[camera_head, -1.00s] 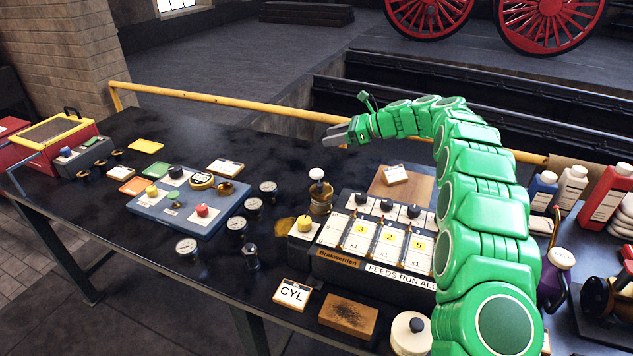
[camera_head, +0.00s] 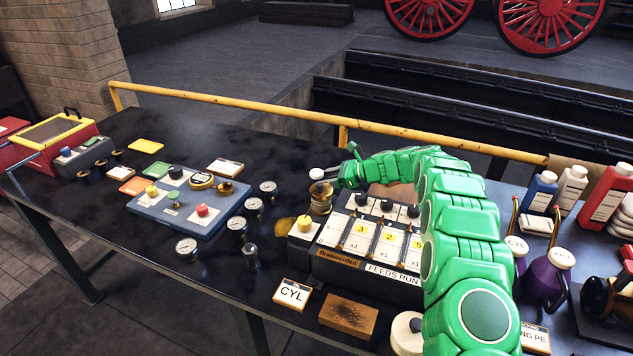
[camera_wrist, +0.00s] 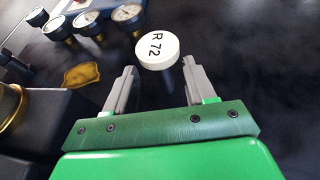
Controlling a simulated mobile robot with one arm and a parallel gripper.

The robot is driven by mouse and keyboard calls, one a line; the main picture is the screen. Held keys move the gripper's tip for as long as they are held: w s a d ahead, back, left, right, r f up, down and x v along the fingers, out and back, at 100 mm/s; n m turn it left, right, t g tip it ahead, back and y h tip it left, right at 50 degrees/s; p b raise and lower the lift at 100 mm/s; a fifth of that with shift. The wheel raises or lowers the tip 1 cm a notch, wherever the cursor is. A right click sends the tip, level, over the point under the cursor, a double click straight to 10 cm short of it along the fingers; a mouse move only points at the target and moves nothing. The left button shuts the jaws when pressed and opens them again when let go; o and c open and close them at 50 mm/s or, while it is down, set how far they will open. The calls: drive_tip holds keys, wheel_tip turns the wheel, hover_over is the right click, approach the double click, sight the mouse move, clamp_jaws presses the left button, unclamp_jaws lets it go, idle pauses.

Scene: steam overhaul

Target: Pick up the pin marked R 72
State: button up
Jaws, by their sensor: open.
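The pin marked R 72 (camera_wrist: 157,47) has a round white cap with black lettering and a dark shaft below it. In the wrist view it stands just beyond my fingertips, between their lines. Its white cap (camera_head: 317,174) also shows in the head view, by the far left corner of the Brakwerden feed box. My gripper (camera_wrist: 158,74) is open, one finger to each side of the pin, with nothing held. In the head view my gripper (camera_head: 336,177) is right beside the cap; whether they touch cannot be told.
A brass cylinder (camera_head: 320,200) is close to the pin, by the feed box (camera_head: 335,262). Several gauges (camera_head: 238,223) and a blue control panel (camera_head: 172,220) lie to the left. A yellow rail (camera_head: 240,106) runs along the bench's back. The dark bench behind the pin is clear.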

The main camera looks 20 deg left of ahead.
sight(311, 183)
drive_tip(key=shift+f+x, duration=0.15)
drive_tip(key=shift+x, duration=1.25)
drive_tip(key=shift+f+x, duration=0.1)
drive_tip(key=shift+x, duration=1.25)
drive_tip(key=shift+w, duration=0.1)
clamp_jaws()
